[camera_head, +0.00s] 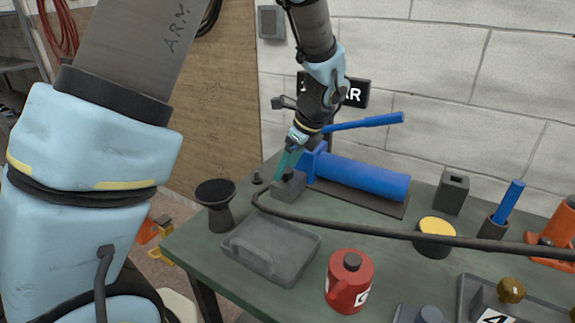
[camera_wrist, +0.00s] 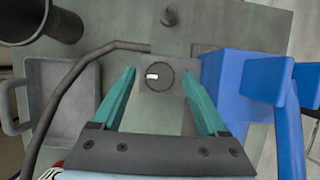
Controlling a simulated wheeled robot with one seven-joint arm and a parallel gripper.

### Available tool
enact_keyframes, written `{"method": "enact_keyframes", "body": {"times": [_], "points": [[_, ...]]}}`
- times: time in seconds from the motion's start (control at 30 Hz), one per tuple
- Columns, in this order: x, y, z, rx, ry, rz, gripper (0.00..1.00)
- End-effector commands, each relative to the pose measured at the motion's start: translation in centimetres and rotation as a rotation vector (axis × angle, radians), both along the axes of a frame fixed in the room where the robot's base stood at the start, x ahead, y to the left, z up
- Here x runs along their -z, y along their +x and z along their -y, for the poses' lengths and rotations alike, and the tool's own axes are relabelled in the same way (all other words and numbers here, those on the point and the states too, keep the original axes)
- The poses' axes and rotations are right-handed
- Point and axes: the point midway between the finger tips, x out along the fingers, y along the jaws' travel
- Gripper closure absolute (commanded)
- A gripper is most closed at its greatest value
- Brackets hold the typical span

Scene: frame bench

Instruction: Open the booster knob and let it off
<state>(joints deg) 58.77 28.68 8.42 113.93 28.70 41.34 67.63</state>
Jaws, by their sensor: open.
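The booster knob (camera_wrist: 159,76) is a dark round knob with a white mark on its left side. It sits on a grey block (camera_wrist: 149,87), which stands beside the blue pump at the back left of the bench in the head view (camera_head: 290,188). My gripper (camera_wrist: 158,72) is open and empty, with its teal fingers apart on the left and right of the knob. A gap shows on both sides, and I see no contact. In the head view my gripper (camera_head: 286,164) points down at the block and hides the knob.
The blue pump (camera_head: 365,178) with its raised handle is close on the right. A black hose (camera_head: 360,228) runs from near the block across the bench. A grey tray (camera_head: 270,250), a dark funnel-shaped cup (camera_head: 216,195) and a red can (camera_head: 349,283) stand in front.

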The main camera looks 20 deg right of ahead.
Motion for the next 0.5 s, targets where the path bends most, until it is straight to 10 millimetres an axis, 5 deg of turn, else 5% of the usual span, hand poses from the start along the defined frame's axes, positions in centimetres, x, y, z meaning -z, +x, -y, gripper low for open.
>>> {"method": "enact_keyframes", "body": {"times": [0.33, 0.5], "points": [[0.38, 0.12, -0.12, 0.000, 0.000, 0.000, 0.24], [0.37, 0.12, -0.11, 0.000, 0.000, 0.000, 0.43]]}}
